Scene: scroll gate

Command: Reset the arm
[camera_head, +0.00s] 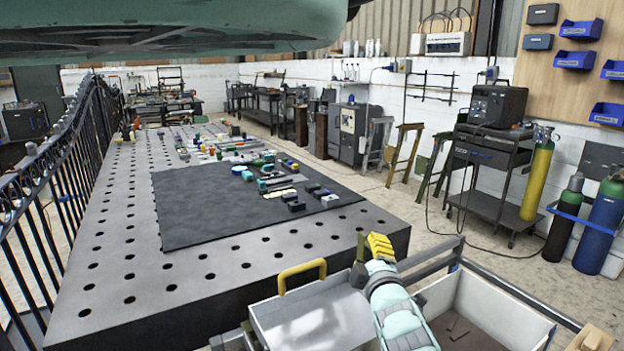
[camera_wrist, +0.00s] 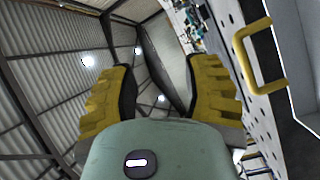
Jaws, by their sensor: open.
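My gripper (camera_head: 378,246) is at the bottom middle of the head view, just past the near edge of the work table. Its yellow fingers point up and away from the camera, and my pale green wrist is below them. In the wrist view my gripper (camera_wrist: 160,80) shows two yellow fingers spread apart. I see nothing held between them. The wrist view looks up toward the roof, with the table side at its right edge.
A perforated table (camera_head: 120,270) with a dark mat (camera_head: 205,205) and several small parts fills the left and middle. A yellow handle (camera_head: 301,272) stands close left of my gripper, also in the wrist view (camera_wrist: 255,60). A white bin (camera_head: 515,318) is at right.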

